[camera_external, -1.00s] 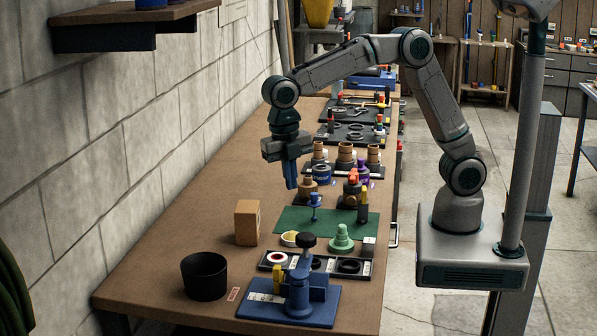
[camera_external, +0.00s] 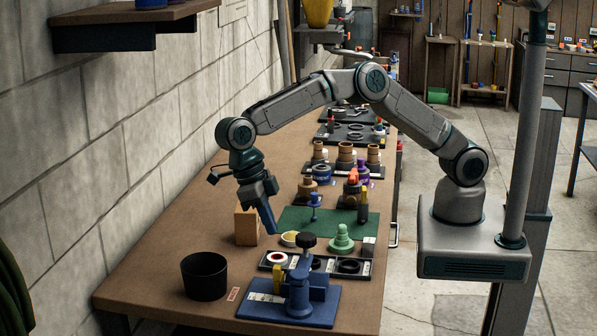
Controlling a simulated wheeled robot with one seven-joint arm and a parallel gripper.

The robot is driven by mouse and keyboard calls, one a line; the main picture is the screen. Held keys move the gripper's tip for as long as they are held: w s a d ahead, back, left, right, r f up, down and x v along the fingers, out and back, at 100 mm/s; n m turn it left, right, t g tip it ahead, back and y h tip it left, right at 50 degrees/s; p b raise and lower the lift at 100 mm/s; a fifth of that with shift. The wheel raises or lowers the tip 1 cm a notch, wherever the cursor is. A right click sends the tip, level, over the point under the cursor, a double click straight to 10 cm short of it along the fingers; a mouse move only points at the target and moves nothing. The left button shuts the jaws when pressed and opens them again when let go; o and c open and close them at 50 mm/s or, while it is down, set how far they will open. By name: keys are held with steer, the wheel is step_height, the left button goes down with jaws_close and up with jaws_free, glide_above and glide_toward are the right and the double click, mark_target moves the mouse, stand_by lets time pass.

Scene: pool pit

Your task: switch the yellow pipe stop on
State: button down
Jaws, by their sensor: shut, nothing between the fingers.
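A small yellow upright piece (camera_external: 277,279), which looks like the pipe stop, stands at the left of a blue fixture (camera_external: 322,283) near the front of the bench. The fixture has a blue base plate and a black knob (camera_external: 306,241) on top. Whether the yellow piece is on or off cannot be told at this size. My gripper (camera_external: 271,229) is shut and empty, its blue fingers slanting down to the right.
A black cup (camera_external: 204,277) stands at the front left. A black tray of rings (camera_external: 350,266) lies behind the fixture. A green mat (camera_external: 369,230) has a green stepped part (camera_external: 342,239) and a blue plunger (camera_external: 314,207).

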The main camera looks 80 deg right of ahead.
steer(key=p+x, duration=0.2)
steer(key=x, duration=0.8)
steer(key=shift+w, duration=0.1)
steer(key=w, duration=0.6)
steer(key=shift+w, duration=0.4)
steer(key=shift+r, duration=0.15)
steer(key=shift+w+d, duration=0.1)
steer(key=p+v, duration=0.6)
steer(key=v, duration=0.3)
steer(key=shift+r, duration=0.35)
